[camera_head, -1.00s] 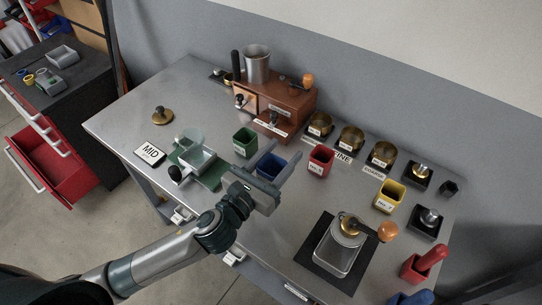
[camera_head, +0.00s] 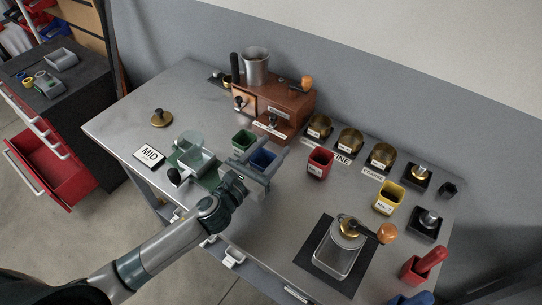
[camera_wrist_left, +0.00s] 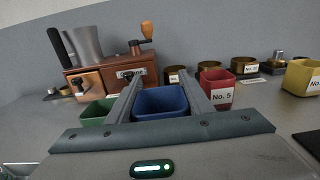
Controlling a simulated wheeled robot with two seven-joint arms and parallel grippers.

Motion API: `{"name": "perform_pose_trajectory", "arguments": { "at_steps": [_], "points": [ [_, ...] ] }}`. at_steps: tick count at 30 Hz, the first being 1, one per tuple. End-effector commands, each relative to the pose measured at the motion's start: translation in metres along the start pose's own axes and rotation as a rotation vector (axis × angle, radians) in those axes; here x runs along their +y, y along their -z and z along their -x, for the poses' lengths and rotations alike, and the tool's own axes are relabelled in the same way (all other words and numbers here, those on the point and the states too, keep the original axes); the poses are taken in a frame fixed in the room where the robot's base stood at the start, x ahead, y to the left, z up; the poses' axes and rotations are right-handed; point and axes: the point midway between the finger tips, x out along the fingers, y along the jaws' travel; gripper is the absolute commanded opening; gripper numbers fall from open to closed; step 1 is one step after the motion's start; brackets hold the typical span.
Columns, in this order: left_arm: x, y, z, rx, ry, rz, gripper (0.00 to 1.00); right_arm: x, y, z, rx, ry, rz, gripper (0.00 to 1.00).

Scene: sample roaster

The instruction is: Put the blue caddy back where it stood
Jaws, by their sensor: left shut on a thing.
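The blue caddy (camera_head: 263,160) is near the middle of the table, between the green caddy (camera_head: 243,141) and the red caddy (camera_head: 320,161). My left gripper (camera_head: 257,165) is shut on the blue caddy, with one finger along each side. In the left wrist view the blue caddy (camera_wrist_left: 161,102) sits between the two fingers, upright, with its open top showing. Its base is hidden, so I cannot tell whether it touches the table. The green caddy (camera_wrist_left: 97,112) is just left of the left finger. My right gripper is not in view.
A wooden roaster (camera_head: 282,103) stands behind. A green scale (camera_head: 196,160) is at the left, with a MID sign (camera_head: 152,152) beyond it. A yellow caddy (camera_head: 389,197) and a hand grinder (camera_head: 341,249) are at the right. Bare table lies before the red caddy.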

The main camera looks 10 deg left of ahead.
Motion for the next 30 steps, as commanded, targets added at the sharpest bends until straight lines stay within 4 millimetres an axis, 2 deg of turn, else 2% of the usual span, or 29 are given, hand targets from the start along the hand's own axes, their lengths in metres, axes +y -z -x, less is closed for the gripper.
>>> {"name": "perform_pose_trajectory", "arguments": {
  "at_steps": [3,7,26,27,29,30],
  "points": [
    [0.000,0.018,0.001,0.003,-0.003,0.003,0.20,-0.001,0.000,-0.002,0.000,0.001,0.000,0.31],
    [0.000,0.028,0.000,0.001,-0.003,0.001,0.20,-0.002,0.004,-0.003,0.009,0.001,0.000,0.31],
    [0.001,0.033,0.000,0.000,-0.001,-0.001,0.20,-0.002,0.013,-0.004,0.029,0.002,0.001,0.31],
    [0.001,0.033,0.000,0.000,-0.001,-0.001,0.54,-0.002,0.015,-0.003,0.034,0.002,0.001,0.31],
    [0.001,0.033,0.000,0.000,-0.001,-0.001,0.65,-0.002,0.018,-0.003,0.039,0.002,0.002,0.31],
    [0.001,0.033,0.000,0.001,-0.001,-0.001,0.65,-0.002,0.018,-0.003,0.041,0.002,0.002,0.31]
  ]
}}
